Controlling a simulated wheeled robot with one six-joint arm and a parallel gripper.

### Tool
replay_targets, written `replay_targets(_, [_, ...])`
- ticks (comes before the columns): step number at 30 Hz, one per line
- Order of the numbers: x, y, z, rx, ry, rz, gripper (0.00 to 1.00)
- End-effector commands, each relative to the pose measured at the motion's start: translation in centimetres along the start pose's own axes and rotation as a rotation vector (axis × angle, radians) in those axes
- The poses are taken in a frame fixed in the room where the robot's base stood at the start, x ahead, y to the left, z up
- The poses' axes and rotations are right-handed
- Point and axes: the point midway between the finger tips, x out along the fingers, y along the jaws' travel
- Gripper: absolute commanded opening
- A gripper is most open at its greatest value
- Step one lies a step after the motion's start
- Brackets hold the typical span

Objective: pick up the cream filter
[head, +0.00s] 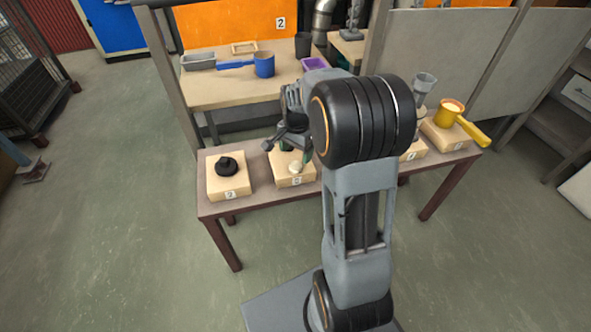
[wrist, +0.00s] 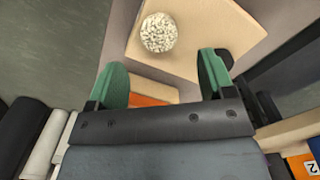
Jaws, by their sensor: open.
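The cream filter (wrist: 158,33) is a round, pale, grainy-looking piece on a light wooden block (wrist: 200,35) in the wrist view. In the head view the cream filter (head: 296,167) shows small on the second block from the left (head: 296,181), partly covered by my gripper. My gripper (wrist: 162,76) is open and empty, with green fingertips apart. In the wrist view the filter lies beyond the fingertips, roughly in line with the gap between them. In the head view my gripper (head: 296,152) is just above the filter; the exact height is hard to tell.
A black round piece (head: 227,165) sits on the left block. A yellow handled cup (head: 453,112) stands on the rightmost block. A grey funnel-like piece (head: 424,84) is beside it. A blue pan (head: 263,65) and a purple bin (head: 314,64) are on the back table.

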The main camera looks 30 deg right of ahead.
Motion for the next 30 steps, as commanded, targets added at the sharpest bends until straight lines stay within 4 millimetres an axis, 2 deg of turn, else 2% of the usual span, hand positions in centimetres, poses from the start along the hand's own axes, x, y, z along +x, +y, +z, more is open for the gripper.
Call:
replay_targets(7, [1.4,0.0,0.0,-0.001,-0.001,0.001,0.76])
replay_targets(16, [5.2,0.1,0.0,-0.001,-0.001,0.001,0.76])
replay_targets(24, [5.4,0.0,-0.1,-0.001,0.000,0.000,0.76])
replay_targets(30, [5.4,0.0,-0.1,-0.001,0.000,0.000,0.56])
